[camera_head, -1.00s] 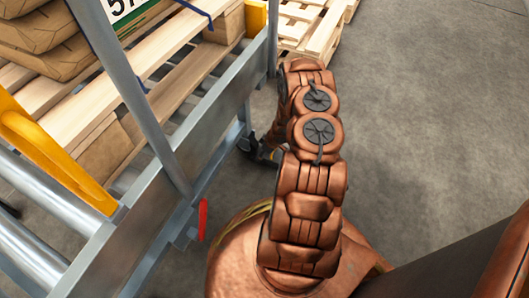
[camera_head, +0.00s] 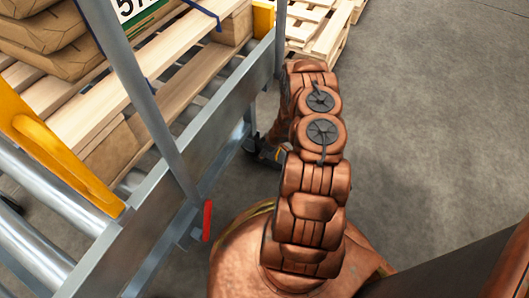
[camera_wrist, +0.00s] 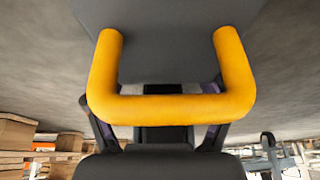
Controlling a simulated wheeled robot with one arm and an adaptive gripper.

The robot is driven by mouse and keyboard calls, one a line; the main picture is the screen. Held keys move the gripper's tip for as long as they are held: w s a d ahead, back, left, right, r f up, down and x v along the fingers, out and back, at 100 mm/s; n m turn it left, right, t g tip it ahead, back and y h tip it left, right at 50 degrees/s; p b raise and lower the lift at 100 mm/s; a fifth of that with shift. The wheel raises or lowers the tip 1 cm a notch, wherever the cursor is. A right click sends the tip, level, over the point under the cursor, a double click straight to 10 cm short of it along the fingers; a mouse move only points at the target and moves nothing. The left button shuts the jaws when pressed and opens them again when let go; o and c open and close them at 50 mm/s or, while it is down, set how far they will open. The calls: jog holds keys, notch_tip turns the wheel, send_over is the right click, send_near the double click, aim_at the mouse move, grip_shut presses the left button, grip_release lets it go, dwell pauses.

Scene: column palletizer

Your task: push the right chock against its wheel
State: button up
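In the wrist view a dark grey block, likely the chock (camera_wrist: 165,50), fills the upper middle. Its yellow U-shaped handle (camera_wrist: 170,108) stands right in front of my gripper. In the head view my gripper (camera_head: 262,150) is low beside the metal conveyor frame, partly hidden by my arm.
The metal frame (camera_head: 210,130) with rollers runs along the left, with a red lever (camera_head: 208,220) at its side and a yellow bar (camera_head: 60,155). A loaded pallet (camera_head: 120,85) rests on it. Empty wooden pallets (camera_head: 318,30) stand behind. The floor at right is clear.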

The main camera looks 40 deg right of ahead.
jog(key=o, duration=0.3)
jog(key=shift+w+d+r, duration=0.3)
jog(key=shift+r, duration=0.05)
jog(key=shift+o, duration=0.4)
jog(key=shift+s+a+f, duration=0.1)
jog(key=shift+s+f, duration=0.05)
jog(key=shift+s, duration=0.1)
jog(key=shift+s, duration=0.1)
jog(key=v, duration=1.1)
jog(key=shift+r, duration=0.45)
jog(key=shift+s, duration=0.1)
